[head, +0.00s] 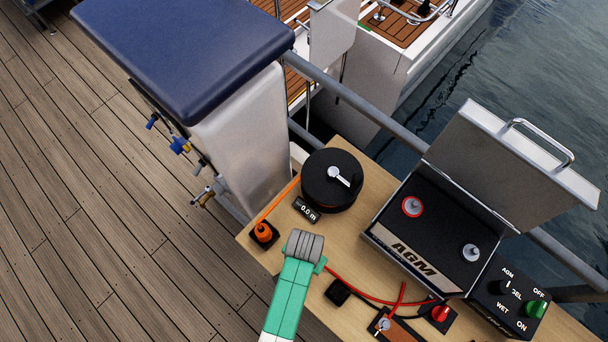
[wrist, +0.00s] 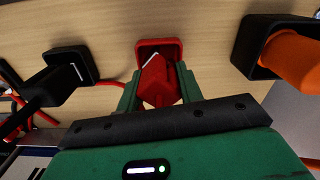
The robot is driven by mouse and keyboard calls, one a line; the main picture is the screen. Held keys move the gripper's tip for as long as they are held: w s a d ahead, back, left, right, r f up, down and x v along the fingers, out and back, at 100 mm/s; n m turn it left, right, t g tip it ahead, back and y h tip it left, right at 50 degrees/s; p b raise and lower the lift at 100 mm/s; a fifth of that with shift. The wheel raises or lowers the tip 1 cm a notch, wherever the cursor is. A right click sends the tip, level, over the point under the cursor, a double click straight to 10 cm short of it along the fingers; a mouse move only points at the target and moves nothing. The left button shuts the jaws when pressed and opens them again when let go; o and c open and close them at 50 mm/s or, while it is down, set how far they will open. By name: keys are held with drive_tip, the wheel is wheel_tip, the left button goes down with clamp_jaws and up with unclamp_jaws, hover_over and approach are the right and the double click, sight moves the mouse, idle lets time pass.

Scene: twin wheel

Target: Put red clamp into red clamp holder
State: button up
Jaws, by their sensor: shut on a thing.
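In the wrist view my gripper (wrist: 158,92) has its green fingers shut on the red clamp (wrist: 158,80), one finger on each side. The red clamp holder (wrist: 158,43) is a square red frame on the wooden board, directly at the clamp's far end. The clamp's tip overlaps the holder's opening; how deep it sits inside I cannot tell. In the head view my arm hides the clamp and the red holder, and only a red cable (head: 350,290) shows, running right from beside my wrist.
The orange plug (head: 263,232) sits in a black holder left of my gripper. A black holder (head: 338,291) is close on the right. A cable reel (head: 332,180), the AGM battery (head: 430,235) with open lid and a switch box (head: 508,300) stand on the wooden table (head: 375,240).

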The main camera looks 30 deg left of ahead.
drive_tip(key=shift+f, duration=0.25)
drive_tip(key=o, duration=1.4)
wheel_tip(320, 180, up, 8)
drive_tip(key=shift+f, duration=0.1)
